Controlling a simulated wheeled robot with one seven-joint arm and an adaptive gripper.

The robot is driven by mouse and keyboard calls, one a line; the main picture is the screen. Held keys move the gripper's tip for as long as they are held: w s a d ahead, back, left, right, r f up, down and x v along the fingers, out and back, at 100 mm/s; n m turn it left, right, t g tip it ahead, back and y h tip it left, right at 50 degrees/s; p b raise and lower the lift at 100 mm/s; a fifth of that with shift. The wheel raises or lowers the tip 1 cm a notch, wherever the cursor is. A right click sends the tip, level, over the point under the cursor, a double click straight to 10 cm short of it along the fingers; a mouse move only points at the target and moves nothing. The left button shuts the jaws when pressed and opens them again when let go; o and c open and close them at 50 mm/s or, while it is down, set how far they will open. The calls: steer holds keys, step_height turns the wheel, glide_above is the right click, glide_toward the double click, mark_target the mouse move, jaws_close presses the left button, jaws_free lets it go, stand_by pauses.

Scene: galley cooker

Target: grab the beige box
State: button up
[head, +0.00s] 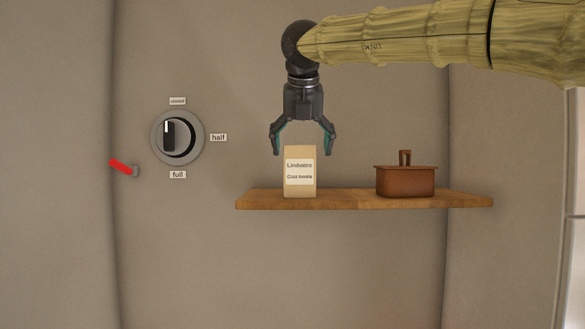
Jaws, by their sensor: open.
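The beige box (300,190) stands upright on the left part of a wooden shelf (345,201). It has a white label on its front with dark printed words. My gripper (303,150) points straight down just above the box. Its two fingers are spread wide, one to the left and one to the right of the box's top edge. Nothing is held between them. Whether the fingers line up with the box in depth cannot be told from this one view.
A brown lidded pot (406,182) with an upright handle stands on the shelf's right part. A round knob (178,137) with labels around it is on the wall at left. Bare shelf lies between box and pot.

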steer(key=x, duration=0.1)
steer(key=p+x, duration=0.1)
steer(key=x, duration=0.1)
steer(key=shift+w+a, duration=0.3)
steer(key=shift+a, duration=0.05)
steer(key=shift+w+d+f, duration=0.1)
steer(key=shift+f, duration=0.15)
steer(key=c, duration=1.2)
